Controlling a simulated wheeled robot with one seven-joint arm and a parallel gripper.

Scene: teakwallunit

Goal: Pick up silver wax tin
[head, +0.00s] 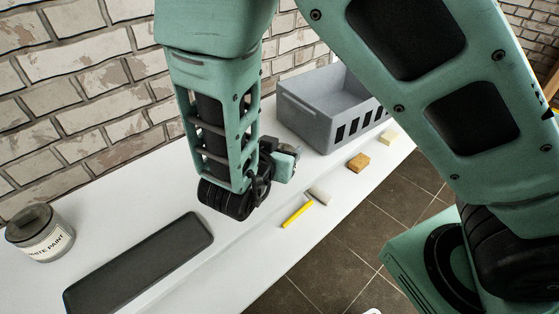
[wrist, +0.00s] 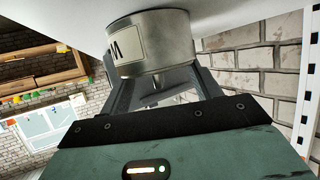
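The silver wax tin (wrist: 152,50), a round metal can with a pale label carrying dark lettering, shows large at the top middle of the wrist view. It rests against the white surface, which appears at the top there. My gripper (wrist: 155,72) has its two dark fingers spread apart, one towards each side of the tin. The tin overlaps their tips, so I cannot tell whether they touch it. In the head view my arm hides the fingers and this tin.
A brick wall (head: 75,95) runs behind.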

